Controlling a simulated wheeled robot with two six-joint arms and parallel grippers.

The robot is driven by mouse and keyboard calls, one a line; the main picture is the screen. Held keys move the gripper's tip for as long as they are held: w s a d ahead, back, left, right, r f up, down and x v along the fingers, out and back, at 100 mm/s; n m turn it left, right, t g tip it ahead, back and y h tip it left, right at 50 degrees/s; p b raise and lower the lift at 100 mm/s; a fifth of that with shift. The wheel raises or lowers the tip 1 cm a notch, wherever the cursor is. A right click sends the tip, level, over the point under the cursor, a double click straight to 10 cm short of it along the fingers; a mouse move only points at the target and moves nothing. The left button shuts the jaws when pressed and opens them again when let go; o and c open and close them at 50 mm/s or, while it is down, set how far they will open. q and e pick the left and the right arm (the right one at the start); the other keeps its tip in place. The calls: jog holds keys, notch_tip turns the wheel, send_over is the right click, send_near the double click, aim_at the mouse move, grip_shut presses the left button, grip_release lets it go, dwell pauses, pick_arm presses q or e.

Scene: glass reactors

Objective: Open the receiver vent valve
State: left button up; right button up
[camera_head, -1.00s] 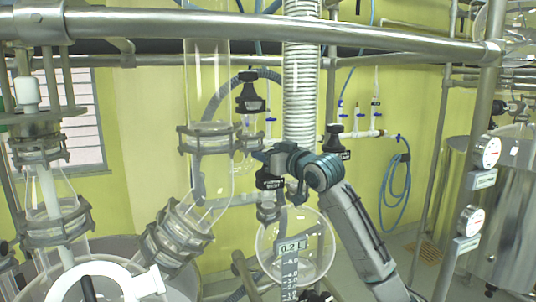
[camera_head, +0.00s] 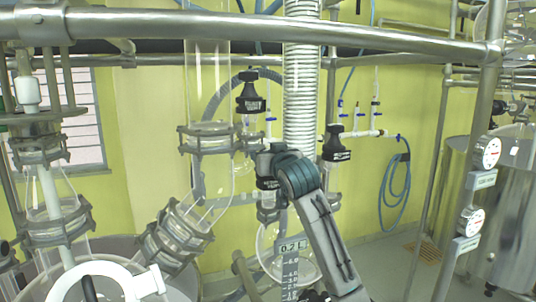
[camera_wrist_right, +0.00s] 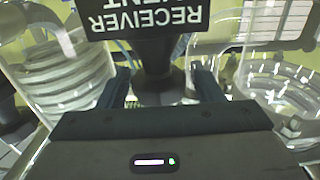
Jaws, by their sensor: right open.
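The receiver vent valve has a black handle with a white-lettered label, which fills the top of the right wrist view (camera_wrist_right: 145,18) upside down. My right gripper (camera_wrist_right: 162,88) is open, with one finger on each side of the dark narrowing part below the label. Gaps show beside both fingers, and I cannot tell whether either touches. In the head view a black labelled valve (camera_head: 267,183) sits above the round glass receiver, partly hidden by my right wrist. My right gripper (camera_head: 266,160) is there, its fingers mostly hidden.
The round glass receiver (camera_head: 270,245) with a volume scale hangs just below. Other black valve handles stand close by at upper left (camera_head: 251,93) and right (camera_head: 336,145). A white ribbed hose (camera_head: 301,100) rises behind. A metal rail (camera_head: 240,25) crosses above.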

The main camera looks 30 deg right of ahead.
jog(key=shift+m+g+h, duration=0.75)
jog(key=shift+m+h, duration=0.4)
jog(key=shift+h, duration=0.45)
jog(key=shift+m+g+h, duration=0.75)
jog(key=shift+m+h, duration=0.4)
jog(key=shift+h, duration=0.45)
jog(key=shift+d, duration=0.1)
jog(key=c, duration=0.8)
jog(key=shift+o, duration=0.2)
jog(key=shift+n+t+y, duration=0.3)
jog(key=shift+n+y, duration=0.2)
jog(key=n+t+y, duration=0.1)
jog(key=y, duration=0.1)
jog(key=n+t+y, duration=0.1)
jog(key=n+y, duration=0.1)
jog(key=y, duration=0.1)
jog(key=shift+d+n, duration=0.1)
jog(key=shift+n, duration=0.2)
jog(key=shift+n+t+y, duration=0.25)
jog(key=shift+n+y, duration=0.7)
jog(key=shift+y, duration=0.65)
jog(key=shift+n+t+y, duration=0.25)
jog(key=shift+n+y, duration=0.7)
jog(key=shift+y, duration=0.65)
jog(key=o, duration=0.8)
jog(key=shift+c, duration=0.2)
